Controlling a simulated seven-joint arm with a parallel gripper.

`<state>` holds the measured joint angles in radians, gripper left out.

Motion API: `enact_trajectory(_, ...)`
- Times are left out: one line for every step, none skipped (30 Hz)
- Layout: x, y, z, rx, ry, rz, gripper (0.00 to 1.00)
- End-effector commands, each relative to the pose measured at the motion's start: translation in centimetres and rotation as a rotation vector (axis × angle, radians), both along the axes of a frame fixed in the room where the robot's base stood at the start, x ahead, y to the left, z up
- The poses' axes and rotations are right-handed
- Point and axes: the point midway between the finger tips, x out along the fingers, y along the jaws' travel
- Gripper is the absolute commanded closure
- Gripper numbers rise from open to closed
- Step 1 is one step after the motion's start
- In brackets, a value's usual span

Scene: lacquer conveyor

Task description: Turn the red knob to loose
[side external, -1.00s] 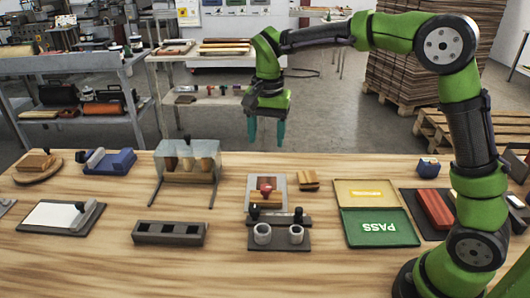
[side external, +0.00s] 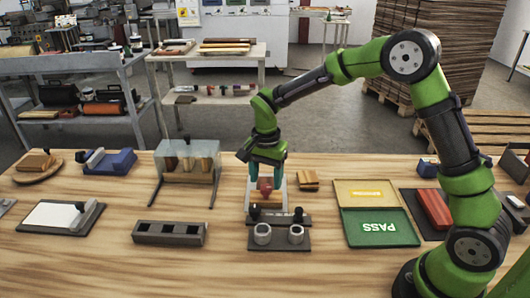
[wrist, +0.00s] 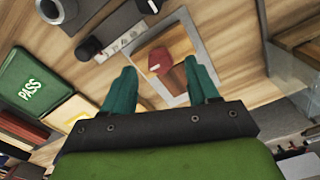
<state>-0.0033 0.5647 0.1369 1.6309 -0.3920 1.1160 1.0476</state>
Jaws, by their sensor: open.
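The red knob (side external: 265,184) stands on a small wooden block on a pale plate (side external: 281,204). In the wrist view the red knob (wrist: 159,62) shows ahead of and between the fingertips, apart from them. My gripper (side external: 267,182) is open, its two teal fingers pointing down to either side of the knob in the side view. The wrist view shows my gripper (wrist: 160,75) empty. Whether the fingers are level with the knob is hard to tell. I cannot read any loose or tight marking.
Just in front is a dark base with two grey cups (side external: 262,234) and black knobs. A clear-fronted stand (side external: 188,163) is to the left, a small wooden block stack (side external: 308,180) close on the right. A green PASS tray (side external: 380,228) lies further right.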

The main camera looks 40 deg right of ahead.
Motion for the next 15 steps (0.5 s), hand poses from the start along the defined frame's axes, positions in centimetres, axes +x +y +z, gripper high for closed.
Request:
enact_trajectory(0.0, 0.0, -0.7, 0.000, 0.003, 0.000, 0.41)
enact_trajectory(0.0, 0.0, -1.1, 0.000, 0.002, 0.001, 0.41)
enact_trajectory(0.0, 0.0, -1.5, 0.000, 0.002, 0.000, 0.41)
enact_trajectory(0.0, 0.0, -1.7, 0.001, 0.001, 0.000, 0.41)
enact_trajectory(0.0, 0.0, -1.9, 0.001, 0.001, 0.000, 0.41)
enact_trajectory(0.0, 0.0, -2.1, 0.001, 0.001, 0.000, 0.41)
enact_trajectory(0.0, 0.0, -2.2, 0.001, 0.001, 0.000, 0.41)
enact_trajectory(0.0, 0.0, -2.3, 0.001, 0.000, 0.000, 0.41)
enact_trajectory(0.0, 0.0, -2.4, 0.000, 0.000, 0.001, 0.41)
enact_trajectory(0.0, 0.0, -2.4, 0.000, 0.000, 0.001, 0.41)
enact_trajectory(0.0, 0.0, -2.4, 0.000, 0.000, 0.001, 0.41)
enact_trajectory(0.0, 0.0, -2.4, 0.000, 0.000, 0.001, 0.41)
enact_trajectory(0.0, 0.0, -2.4, 0.000, 0.000, 0.001, 0.41)
enact_trajectory(0.0, 0.0, -2.4, 0.000, 0.000, 0.001, 0.41)
enact_trajectory(0.0, 0.0, -2.4, 0.000, 0.000, 0.001, 0.41)
